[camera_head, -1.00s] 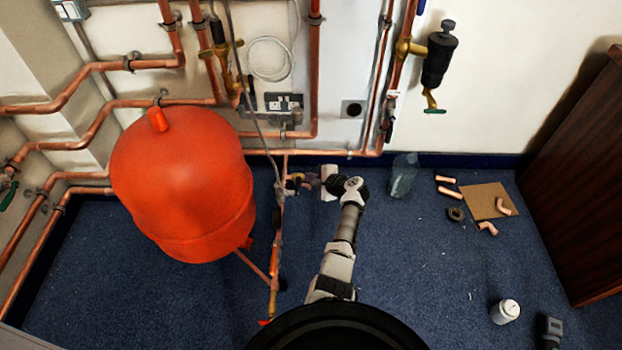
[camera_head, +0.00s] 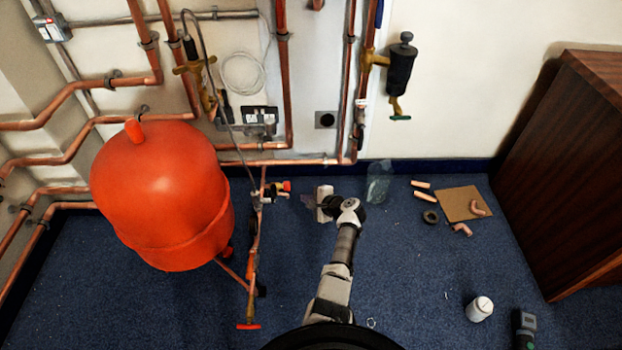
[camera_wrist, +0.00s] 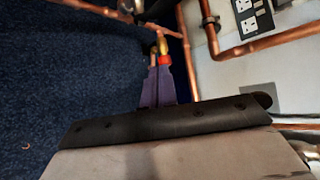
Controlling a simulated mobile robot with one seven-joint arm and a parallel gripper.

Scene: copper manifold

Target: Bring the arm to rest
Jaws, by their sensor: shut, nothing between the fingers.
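My gripper (camera_head: 308,202) is at the end of my arm, low over the blue carpet, just right of the thin vertical copper pipe (camera_head: 257,235). Its fingers point left toward a small valve with a red cap (camera_head: 287,186) on that pipe. The wrist view shows the two purplish fingers (camera_wrist: 158,88) together and empty, with the red and brass valve (camera_wrist: 164,52) straight past their tips. A small gap seems to separate the fingertips from the valve in the head view; the wrist view does not settle this.
A large red tank (camera_head: 160,195) stands left. Copper pipes line the wall behind. A clear bottle (camera_head: 379,182), copper offcuts, a cardboard sheet (camera_head: 462,204) and a white pot (camera_head: 479,309) lie right. A brown wooden cabinet (camera_head: 560,170) stands far right.

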